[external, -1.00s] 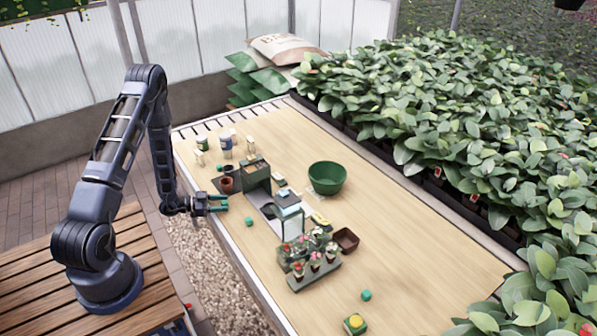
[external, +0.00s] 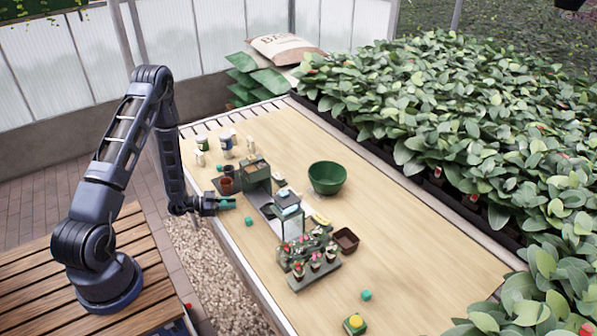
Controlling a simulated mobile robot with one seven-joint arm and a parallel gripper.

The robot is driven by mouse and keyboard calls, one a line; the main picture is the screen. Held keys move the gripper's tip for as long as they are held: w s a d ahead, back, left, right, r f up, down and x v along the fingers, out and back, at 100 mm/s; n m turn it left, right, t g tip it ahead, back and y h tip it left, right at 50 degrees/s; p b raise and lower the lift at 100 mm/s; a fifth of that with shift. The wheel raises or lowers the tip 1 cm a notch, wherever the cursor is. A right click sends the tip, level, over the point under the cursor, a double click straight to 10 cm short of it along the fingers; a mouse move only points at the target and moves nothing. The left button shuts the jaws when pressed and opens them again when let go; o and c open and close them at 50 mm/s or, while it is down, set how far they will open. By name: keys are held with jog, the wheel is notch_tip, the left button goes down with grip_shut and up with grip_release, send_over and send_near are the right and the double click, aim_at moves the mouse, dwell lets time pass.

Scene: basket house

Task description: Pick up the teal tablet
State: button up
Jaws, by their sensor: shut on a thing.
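My gripper (external: 222,203) is at the left edge of the wooden table, low over it. Its jaws are shut on a small teal piece (external: 229,203), which I take to be the teal tablet. The piece is tiny in this view and mostly covered by the fingers, so its shape and any gap to the tabletop cannot be told. A separate small teal block (external: 249,221) lies on the table just right of and below the gripper. Another teal block (external: 366,295) lies near the front.
Pots (external: 227,186) and a dark green box (external: 255,170) stand just beyond the gripper. A glass-sided lantern (external: 291,220), a flower tray (external: 314,277), a brown square pot (external: 345,240) and a green bowl (external: 327,178) stand further right. The right side of the table (external: 430,240) is clear.

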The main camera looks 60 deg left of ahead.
jog(key=shift+r, duration=0.1)
notch_tip(320, 180, up, 20)
jog(key=w+d+r+n+y, duration=0.1)
jog(key=w+d+y, duration=0.1)
jog(key=w+d, duration=1.95)
jog(key=shift+r, duration=2.55)
jog(key=s+a+h, duration=0.2)
jog(key=s+a, duration=2)
notch_tip(320, 180, down, 6)
jog(key=m, duration=0.1)
jog(key=shift+w+d+f, duration=0.2)
jog(key=shift+w+d, duration=0.05)
jog(key=shift+f, duration=0.1)
